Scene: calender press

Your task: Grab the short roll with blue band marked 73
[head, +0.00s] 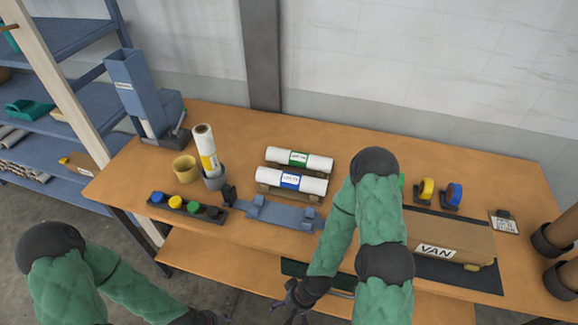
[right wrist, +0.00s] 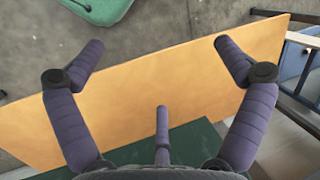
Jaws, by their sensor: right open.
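A white roll with a blue band (head: 290,180) lies on wooden supports on the upper bench; the small print on its band is hard to read. Behind it lies a similar white roll with a green band (head: 299,160). My right gripper (head: 296,303) is low in front of the bench, well apart from the rolls. In the right wrist view its purple fingers (right wrist: 158,50) are spread wide with nothing between them. My left gripper (head: 218,318) is only partly in view at the bottom edge of the head view, its fingers not clear.
A blue cradle (head: 280,213) lies in front of the rolls. A white roll with a yellow band (head: 205,145) stands upright in a grey cup (head: 215,180). A strip of coloured knobs (head: 188,207) is at left. A box marked VAN (head: 450,238) and tape rolls are at right.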

